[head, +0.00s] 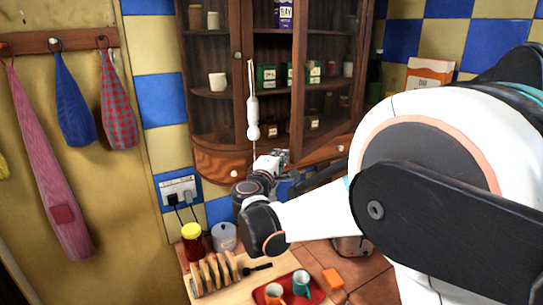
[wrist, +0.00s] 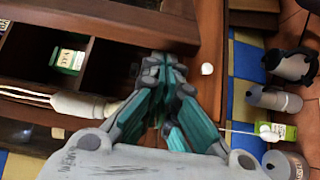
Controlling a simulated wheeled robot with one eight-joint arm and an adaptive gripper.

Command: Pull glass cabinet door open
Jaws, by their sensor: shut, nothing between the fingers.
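The wooden cabinet (head: 215,158) hangs on the tiled wall. Its left glass door (head: 214,60) looks closed. Its right glass door (head: 330,105) appears to stand ajar, its near edge forward of the cabinet, with a dark gap beside it showing shelves and a green box (head: 265,75). The gap and a green box (wrist: 68,60) also show in the wrist view. My gripper (head: 278,158) is shut and empty, just below the cabinet front near the right door's lower corner. In the wrist view my fingertips (wrist: 165,68) are against dark wood; I cannot tell whether they touch.
A white knob (wrist: 207,69) is near my fingertips. Below are a yellow-lidded jar (head: 192,240), a grey canister (head: 224,237), a toast rack (head: 212,272) and a red tray (head: 262,296) with cups. Cloths and mitts hang at left.

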